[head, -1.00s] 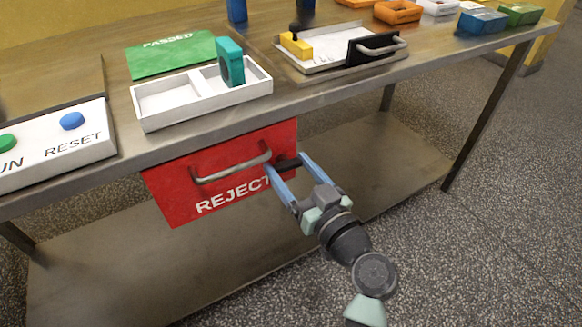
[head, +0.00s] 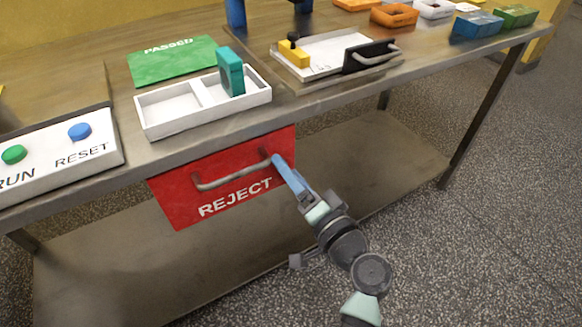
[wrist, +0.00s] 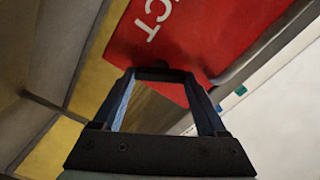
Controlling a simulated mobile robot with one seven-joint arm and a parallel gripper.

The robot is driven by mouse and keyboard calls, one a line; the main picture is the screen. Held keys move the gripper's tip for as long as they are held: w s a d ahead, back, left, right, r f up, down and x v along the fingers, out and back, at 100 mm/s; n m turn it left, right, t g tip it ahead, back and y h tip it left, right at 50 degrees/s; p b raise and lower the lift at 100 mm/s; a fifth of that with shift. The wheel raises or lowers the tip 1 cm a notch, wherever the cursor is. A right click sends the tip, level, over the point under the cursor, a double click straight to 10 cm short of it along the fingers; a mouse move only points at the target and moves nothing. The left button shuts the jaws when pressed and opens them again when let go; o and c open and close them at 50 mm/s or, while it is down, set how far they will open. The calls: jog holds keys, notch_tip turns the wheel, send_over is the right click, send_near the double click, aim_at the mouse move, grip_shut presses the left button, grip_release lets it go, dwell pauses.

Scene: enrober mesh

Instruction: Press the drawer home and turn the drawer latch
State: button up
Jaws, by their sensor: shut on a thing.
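The drawer has a red front (head: 178,205) marked REJECT, with a grey bar handle (head: 230,178), and hangs under the table's front edge. Whether it sits fully flush I cannot tell. My gripper (head: 276,158) is at the front's upper right corner, its blue fingers seen edge-on, one hiding the other. In the wrist view the red drawer front (wrist: 215,35) lies beyond the fingertips, and the dark drawer latch (wrist: 160,74) spans between them. My gripper (wrist: 161,80) is shut on this latch there. In the head view the latch is hidden behind the fingers.
On the table (head: 190,140) stand a white two-part tray (head: 160,130) with a teal block (head: 231,72), a control box (head: 60,165) with green and blue buttons, and a metal tray (head: 320,70). A lower shelf (head: 120,270) runs beneath. The floor at right is clear.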

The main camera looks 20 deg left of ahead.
jog(key=m+p, duration=0.2)
jog(key=m, duration=0.3)
jog(key=shift+m+p, duration=0.3)
jog(key=shift+f, duration=0.1)
dwell(0.3)
jog(key=o, duration=1.3)
jog(key=p+v, duration=0.1)
jog(key=v, duration=1.2)
jog(key=shift+w, duration=0.15)
